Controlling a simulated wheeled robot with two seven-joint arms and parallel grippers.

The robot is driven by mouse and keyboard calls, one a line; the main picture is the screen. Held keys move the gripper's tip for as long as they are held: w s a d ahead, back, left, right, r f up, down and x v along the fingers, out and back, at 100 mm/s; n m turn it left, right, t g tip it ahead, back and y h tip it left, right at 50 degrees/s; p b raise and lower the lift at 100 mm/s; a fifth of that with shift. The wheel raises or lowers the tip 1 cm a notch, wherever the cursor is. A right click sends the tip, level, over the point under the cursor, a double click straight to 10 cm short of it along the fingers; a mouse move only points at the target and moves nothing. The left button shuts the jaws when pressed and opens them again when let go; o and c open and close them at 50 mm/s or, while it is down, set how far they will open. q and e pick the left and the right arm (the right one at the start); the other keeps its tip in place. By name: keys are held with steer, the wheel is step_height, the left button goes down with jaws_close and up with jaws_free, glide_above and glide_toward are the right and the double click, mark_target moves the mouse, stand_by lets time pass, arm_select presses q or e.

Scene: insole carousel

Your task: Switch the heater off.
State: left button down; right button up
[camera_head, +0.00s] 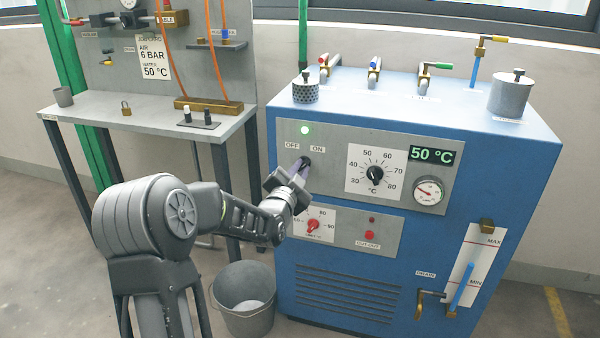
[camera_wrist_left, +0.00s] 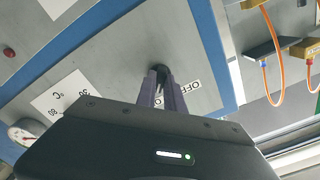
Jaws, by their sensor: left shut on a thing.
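The heater (camera_head: 460,150) is a blue cabinet with a grey control panel (camera_head: 330,137). Its black rotary switch (camera_head: 307,160) sits below the OFF and ON labels, and a green lamp (camera_head: 305,130) above them is lit. My left gripper (camera_head: 299,170) reaches the panel from the left and is shut on the switch. In the left wrist view the two purple-grey fingers (camera_wrist_left: 166,90) close around the black switch (camera_wrist_left: 159,70), by the OFF label. The fingers hide much of the switch, so I cannot tell which way it points. My right gripper is out of view.
A temperature dial (camera_head: 375,174), a 50 °C display (camera_head: 431,155) and a gauge (camera_head: 428,191) are right of the switch. A red knob (camera_head: 313,225) lies below. A bucket (camera_head: 244,298) stands on the floor, and a bench (camera_head: 110,112) stands at the left.

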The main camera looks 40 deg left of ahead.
arm_select(q)
steer(key=shift+f+n+b, duration=0.25)
steer(key=shift+n+b, duration=0.25)
steer(key=shift+b, duration=0.15)
steer(key=n+b, duration=0.7)
steer(key=b, duration=0.1)
steer(key=shift+n, duration=0.4)
steer(key=n+b, duration=0.6)
steer(key=shift+b, duration=0.3)
steer(key=shift+n+b, duration=0.55)
steer(key=shift+n, duration=0.15)
steer(key=shift+r+n+b, duration=0.15)
steer(key=shift+n+b, duration=0.25)
steer(key=shift+n, duration=0.1)
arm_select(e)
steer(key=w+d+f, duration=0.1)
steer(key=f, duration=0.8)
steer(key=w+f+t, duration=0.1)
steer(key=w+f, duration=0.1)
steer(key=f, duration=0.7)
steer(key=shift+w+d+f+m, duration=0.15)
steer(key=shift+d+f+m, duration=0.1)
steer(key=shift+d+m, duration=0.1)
arm_select(q)
steer(key=c, duration=1.4)
jaws_free()
steer(key=shift+c, duration=0.2)
steer(key=shift+r, duration=0.1)
